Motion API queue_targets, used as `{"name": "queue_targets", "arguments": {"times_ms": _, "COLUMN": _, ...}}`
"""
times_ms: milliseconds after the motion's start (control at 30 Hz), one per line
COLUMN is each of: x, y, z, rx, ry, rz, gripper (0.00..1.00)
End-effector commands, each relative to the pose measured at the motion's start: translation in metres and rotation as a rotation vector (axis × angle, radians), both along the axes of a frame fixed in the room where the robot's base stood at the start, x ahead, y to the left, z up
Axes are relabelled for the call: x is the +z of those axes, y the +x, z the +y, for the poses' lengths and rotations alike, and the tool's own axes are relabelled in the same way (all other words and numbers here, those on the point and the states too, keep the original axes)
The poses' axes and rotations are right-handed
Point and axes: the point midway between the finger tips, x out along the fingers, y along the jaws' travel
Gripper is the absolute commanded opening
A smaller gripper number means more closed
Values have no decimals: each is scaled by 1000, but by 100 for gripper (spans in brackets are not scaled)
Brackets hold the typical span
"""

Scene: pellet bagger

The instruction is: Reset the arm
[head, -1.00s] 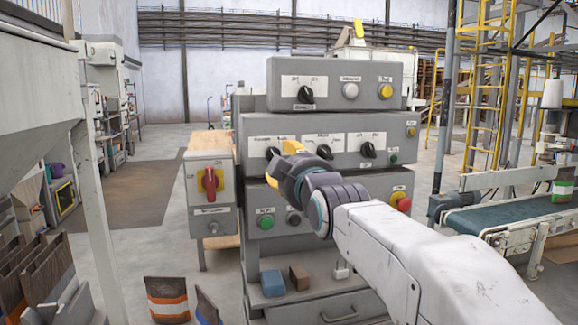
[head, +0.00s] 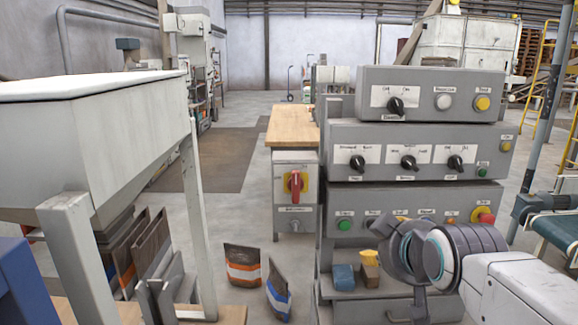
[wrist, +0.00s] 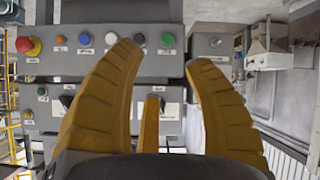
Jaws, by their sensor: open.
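My arm shows at the lower right of the head view, bent in front of the grey control console (head: 340,135). My gripper (head: 369,257) has yellow fingers, small and partly hidden by my wrist, in front of the console's lower panel and shelf. In the wrist view my gripper (wrist: 165,56) is open, its two long yellow fingers spread, with a shorter yellow finger between them. Nothing is between the fingers. The wrist picture is upside down and shows the console's button row behind the fingers, with a red mushroom button (wrist: 28,46) and a green button (wrist: 167,40). No contact is visible.
A blue block (head: 343,277) lies on the console shelf beside my gripper. Two bags, one orange-banded (head: 243,270), stand on the floor. A grey hopper (head: 110,145) fills the left.

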Motion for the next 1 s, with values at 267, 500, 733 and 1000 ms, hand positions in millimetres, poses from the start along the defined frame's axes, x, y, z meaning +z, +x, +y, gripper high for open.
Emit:
{"name": "queue_targets", "arguments": {"times_ms": 267, "x": -25, "y": -118, "z": 0, "rx": -117, "ry": 117, "rz": 392, "gripper": 46}}
{"name": "queue_targets", "arguments": {"times_ms": 500, "x": -43, "y": -189, "z": 0, "rx": -201, "ry": 163, "rz": 600, "gripper": 46}}
{"name": "queue_targets", "arguments": {"times_ms": 733, "x": -50, "y": -214, "z": 0, "rx": -232, "ry": 176, "rz": 672, "gripper": 46}}
{"name": "queue_targets", "arguments": {"times_ms": 1000, "x": -51, "y": -215, "z": 0, "rx": -234, "ry": 176, "rz": 675, "gripper": 46}}
